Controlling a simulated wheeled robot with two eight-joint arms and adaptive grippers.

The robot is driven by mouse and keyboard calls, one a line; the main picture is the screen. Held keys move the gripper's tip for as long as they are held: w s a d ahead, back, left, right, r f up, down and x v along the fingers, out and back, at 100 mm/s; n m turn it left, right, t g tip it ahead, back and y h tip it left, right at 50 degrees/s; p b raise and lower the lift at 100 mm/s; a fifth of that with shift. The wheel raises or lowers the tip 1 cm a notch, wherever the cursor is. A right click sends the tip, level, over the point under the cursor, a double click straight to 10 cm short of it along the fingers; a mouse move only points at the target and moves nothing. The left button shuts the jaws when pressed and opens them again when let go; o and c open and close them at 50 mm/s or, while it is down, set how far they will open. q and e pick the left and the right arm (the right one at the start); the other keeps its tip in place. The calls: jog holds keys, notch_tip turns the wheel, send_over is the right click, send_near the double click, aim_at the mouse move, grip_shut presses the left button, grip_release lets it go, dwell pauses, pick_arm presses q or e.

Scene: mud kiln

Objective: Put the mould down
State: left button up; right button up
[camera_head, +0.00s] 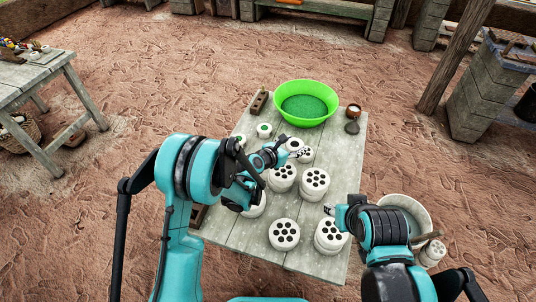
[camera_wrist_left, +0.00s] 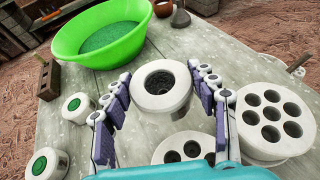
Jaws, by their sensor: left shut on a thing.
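My left gripper (camera_head: 292,151) is shut on a white round mould (camera_wrist_left: 163,80) with a wide rim and one dark hole. In the left wrist view its two fingers (camera_wrist_left: 163,100) stand either side of the mould, which looks upright. In the head view the mould (camera_head: 295,143) is partly hidden by the gripper, over the table's middle. I cannot tell whether its base touches the table. My right gripper (camera_head: 331,209) is by the table's right edge, near a seven-hole white block; its jaw state is unclear.
The grey plank table (camera_head: 335,150) holds several seven-hole white blocks (camera_head: 315,179), a green basin (camera_head: 306,103) of green grains and two small green-filled moulds (camera_head: 264,130), (camera_head: 239,138). A brick (camera_head: 259,102) and a small cup (camera_head: 354,110) sit at the back.

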pick_arm(q)
jog(key=w+a+f+b, duration=0.1)
jog(key=w+a+f, duration=0.1)
jog(key=w+a+f+b, duration=0.1)
jog(key=w+a+f, duration=0.1)
jog(key=a, duration=0.1)
jog(key=w+a+f+b, duration=0.1)
jog(key=w+a+f, duration=0.1)
jog(key=w+a, duration=0.1)
jog(key=shift+a+f+b, duration=0.25)
jog(key=shift+f+b, duration=0.1)
jog(key=shift+f, duration=0.05)
notch_tip(320, 180, down, 4)
jog(key=shift+w+f+b, duration=0.1)
jog(key=shift+b, duration=1)
jog(key=o, duration=1.4)
jog(key=shift+c, duration=0.2)
